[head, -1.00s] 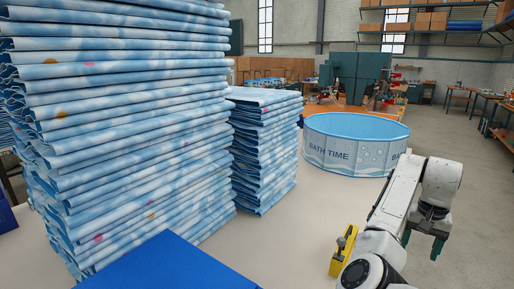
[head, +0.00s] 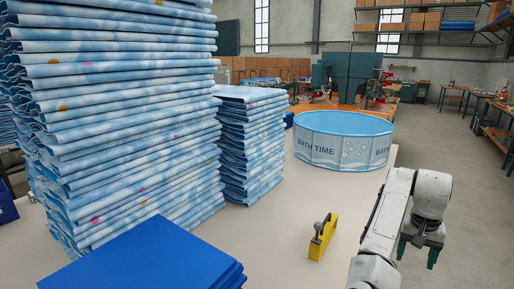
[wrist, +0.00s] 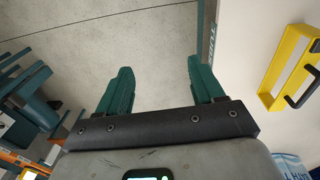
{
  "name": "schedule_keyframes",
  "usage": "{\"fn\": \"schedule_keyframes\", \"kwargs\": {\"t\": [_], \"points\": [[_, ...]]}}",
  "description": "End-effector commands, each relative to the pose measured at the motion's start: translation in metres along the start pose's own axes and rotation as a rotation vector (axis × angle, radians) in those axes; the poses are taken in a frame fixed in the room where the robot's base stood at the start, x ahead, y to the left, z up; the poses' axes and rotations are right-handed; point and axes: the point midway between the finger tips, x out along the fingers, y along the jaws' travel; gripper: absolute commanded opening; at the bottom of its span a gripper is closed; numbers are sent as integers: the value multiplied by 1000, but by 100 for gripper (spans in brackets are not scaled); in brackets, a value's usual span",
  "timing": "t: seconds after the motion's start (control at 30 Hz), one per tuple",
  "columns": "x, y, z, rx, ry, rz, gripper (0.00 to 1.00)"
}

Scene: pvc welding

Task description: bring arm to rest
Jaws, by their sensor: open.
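My gripper (head: 418,252) hangs at the end of my white arm at the right of the head view, past the table's right edge and over the floor. Its two green fingers point down. In the wrist view the fingers (wrist: 160,85) are spread apart with only grey floor between them. The gripper is open and empty. It touches nothing that I can see.
A yellow tool (head: 323,237) with a handle stands on the pale table (head: 285,215), left of my arm; it shows in the wrist view (wrist: 287,66). A round blue "BATH TIME" pool (head: 340,150) stands behind. Tall stacks of folded blue sheets (head: 120,120) fill the left. Blue panels (head: 150,260) lie in front.

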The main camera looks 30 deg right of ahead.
Motion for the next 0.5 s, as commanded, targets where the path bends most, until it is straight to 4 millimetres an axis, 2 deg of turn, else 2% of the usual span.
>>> {"fn": "schedule_keyframes", "kwargs": {"t": [0.27, 0.37, 0.5], "points": [[29, -1, 23, -72, 62, 72, 67], [44, -4, 37, -126, 99, 102, 67], [67, -13, 66, -243, 155, 140, 67]]}}
